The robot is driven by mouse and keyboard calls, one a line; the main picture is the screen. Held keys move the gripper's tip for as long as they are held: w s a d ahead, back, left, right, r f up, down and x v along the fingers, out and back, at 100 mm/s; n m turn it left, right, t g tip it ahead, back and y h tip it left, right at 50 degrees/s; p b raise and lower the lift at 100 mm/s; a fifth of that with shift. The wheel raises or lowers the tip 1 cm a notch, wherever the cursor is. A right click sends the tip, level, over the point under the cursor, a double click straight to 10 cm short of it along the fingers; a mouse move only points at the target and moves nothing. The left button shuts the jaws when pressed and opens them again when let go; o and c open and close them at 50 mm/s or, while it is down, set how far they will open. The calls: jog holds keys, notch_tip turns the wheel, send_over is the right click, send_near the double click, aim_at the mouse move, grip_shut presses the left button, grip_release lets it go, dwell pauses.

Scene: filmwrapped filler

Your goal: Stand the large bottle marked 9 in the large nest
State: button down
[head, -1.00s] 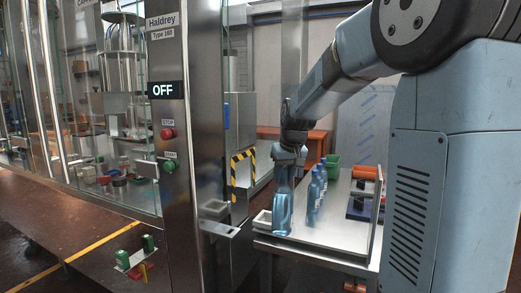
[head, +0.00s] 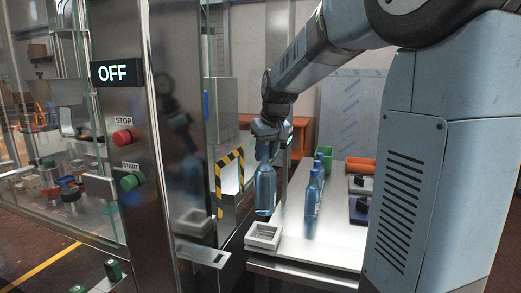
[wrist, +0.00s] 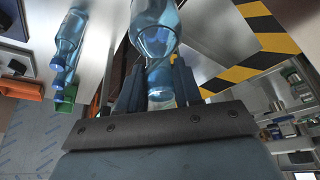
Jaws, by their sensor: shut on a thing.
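My gripper (head: 268,132) is shut on the neck of a clear blue bottle (head: 265,190), which hangs upright at the left edge of the steel table. In the wrist view the same bottle (wrist: 155,25) passes between the fingers of my gripper (wrist: 157,88). No number can be read on it. A white square holder (head: 263,236) sits on the table corner just below the held bottle. A steel shelf with a small slot (head: 203,253) juts from the machine to its left. I cannot tell which is the large nest.
More blue bottles (head: 313,193) stand on the steel table (head: 335,235) to the right, with a green bin (head: 325,158) behind. A yellow-black striped frame (head: 229,183) edges the machine opening.

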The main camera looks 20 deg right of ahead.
aim_at(266, 162)
jog(key=shift+a, duration=0.15)
dwell(0.3)
jog(key=shift+f, duration=2.85)
jog(key=shift+s+f, duration=0.1)
jog(key=shift+f, duration=1.9)
jog(key=c, duration=0.7)
grip_release()
jog(key=v, duration=1.3)
jog(key=shift+s+r, duration=0.15)
jog(key=shift+r, duration=0.15)
